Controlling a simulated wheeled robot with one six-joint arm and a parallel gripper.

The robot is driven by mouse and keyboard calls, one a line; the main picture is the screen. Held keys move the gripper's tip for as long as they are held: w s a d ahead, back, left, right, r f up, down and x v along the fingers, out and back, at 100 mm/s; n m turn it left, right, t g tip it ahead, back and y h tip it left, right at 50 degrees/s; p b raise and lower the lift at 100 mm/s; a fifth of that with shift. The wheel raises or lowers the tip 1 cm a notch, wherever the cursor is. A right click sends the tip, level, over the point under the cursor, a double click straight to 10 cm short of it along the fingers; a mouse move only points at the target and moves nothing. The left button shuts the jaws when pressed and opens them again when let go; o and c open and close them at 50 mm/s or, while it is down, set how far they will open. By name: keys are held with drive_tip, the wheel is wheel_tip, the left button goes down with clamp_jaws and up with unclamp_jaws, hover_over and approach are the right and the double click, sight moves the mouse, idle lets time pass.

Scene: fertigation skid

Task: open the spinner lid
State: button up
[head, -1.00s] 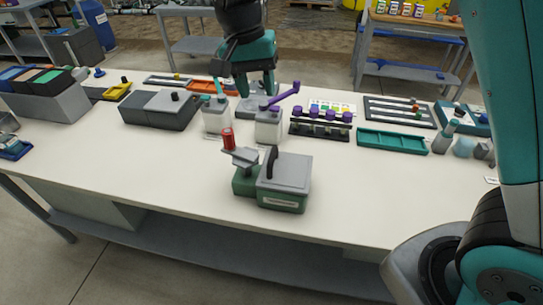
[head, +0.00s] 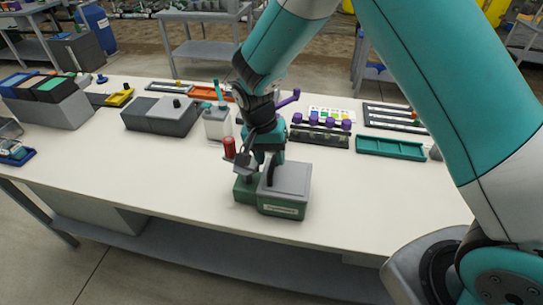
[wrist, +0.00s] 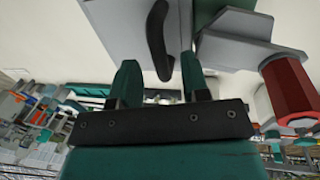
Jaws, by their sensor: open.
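The spinner is a green box (head: 285,211) near the front of the table, with a flat grey lid (head: 292,178) lying shut on top. A black curved handle stands on the lid's left side and shows clearly in the wrist view (wrist: 158,38). My gripper (head: 267,158) is just behind the handle, coming down from above. In the wrist view, my open fingers (wrist: 160,75) stand on either side of the handle's near end, with nothing held. I cannot tell if they touch it. My wrist hides part of the spinner's rear in the head view.
A red knob (head: 229,147) on a grey arm stands at the spinner's left, close to my fingers; it also shows in the wrist view (wrist: 288,90). A green tray (head: 390,146) is behind right. The front tabletop is clear.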

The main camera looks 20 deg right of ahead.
drive_tip(key=shift+s+d+f, duration=0.1)
drive_tip(key=shift+f, duration=0.5)
clamp_jaws()
